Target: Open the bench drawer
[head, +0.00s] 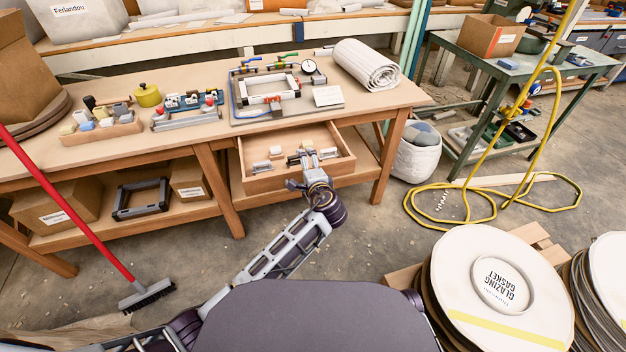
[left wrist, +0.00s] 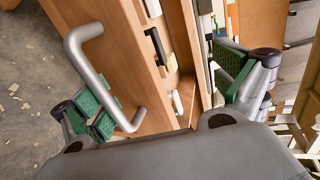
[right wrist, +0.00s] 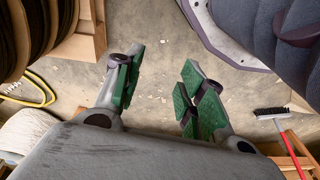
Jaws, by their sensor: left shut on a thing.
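The bench drawer (head: 347,154) stands pulled out from under the wooden bench, showing its inside. My left gripper (head: 306,152) is at its front edge in the head view. In the left wrist view the drawer's grey bar handle (left wrist: 100,82) crosses beside one finger of my left gripper (left wrist: 168,88). The fingers are wide apart, one on the handle side and one past the panel's top edge, holding the drawer front. Where each pad touches is hard to see. My right gripper (right wrist: 155,95) is open and empty above the floor; the head view does not show it.
Small blocks (head: 262,167) lie in the drawer. A fixture plate (head: 240,115) and a white roll (head: 367,66) stand on the bench. A white bin (head: 418,155) is right of the drawer, a red broom (head: 70,210) at left. Gasket discs (head: 500,320) stand front right.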

